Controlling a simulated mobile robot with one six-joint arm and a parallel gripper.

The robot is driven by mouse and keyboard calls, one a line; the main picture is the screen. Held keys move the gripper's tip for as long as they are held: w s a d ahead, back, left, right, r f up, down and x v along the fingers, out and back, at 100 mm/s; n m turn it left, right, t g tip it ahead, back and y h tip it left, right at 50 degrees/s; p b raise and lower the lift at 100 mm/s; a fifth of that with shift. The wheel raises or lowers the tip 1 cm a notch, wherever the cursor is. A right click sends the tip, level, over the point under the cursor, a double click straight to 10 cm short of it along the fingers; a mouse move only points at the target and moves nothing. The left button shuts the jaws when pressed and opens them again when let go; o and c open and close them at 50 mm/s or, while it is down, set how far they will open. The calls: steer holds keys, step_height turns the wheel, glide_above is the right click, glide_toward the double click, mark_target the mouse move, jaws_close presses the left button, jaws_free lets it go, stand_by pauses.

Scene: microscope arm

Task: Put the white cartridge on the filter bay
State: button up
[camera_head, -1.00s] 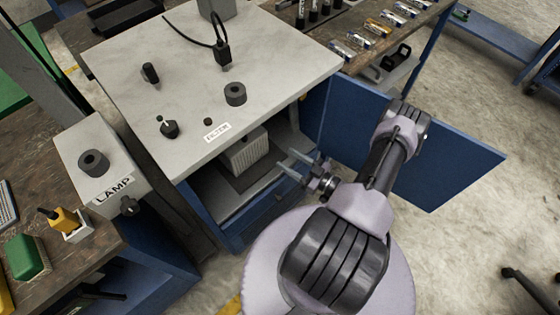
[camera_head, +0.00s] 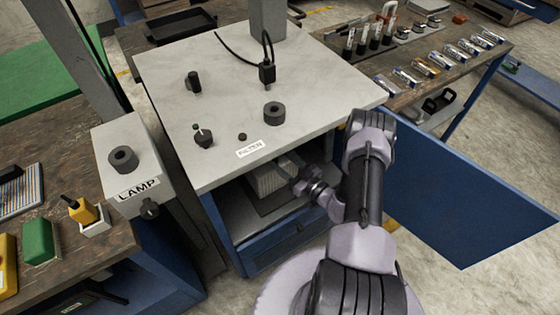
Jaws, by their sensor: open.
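The white cartridge (camera_head: 266,181) is a ribbed whitish block inside the open compartment below the FILTER label (camera_head: 251,149). It stands on a dark plate (camera_head: 262,204) on the compartment floor (camera_head: 238,215), the filter bay. The worktop's front edge hides its upper part. My gripper (camera_head: 287,168) is open and reaches in from the right, at the cartridge's right side. The far fingertip is partly hidden, and I cannot tell whether the fingers touch the cartridge.
A blue door (camera_head: 460,195) hangs open at the right, beside my arm. The worktop (camera_head: 225,85) overhangs the compartment and carries knobs and a cable. The LAMP box (camera_head: 125,165) stands at the left. A blue drawer front (camera_head: 285,240) lies below the opening.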

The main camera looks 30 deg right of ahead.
steer(key=shift+x, duration=0.9)
steer(key=shift+c, duration=0.4)
jaws_close()
stand_by(0.4)
steer(key=shift+o, duration=0.4)
jaws_free()
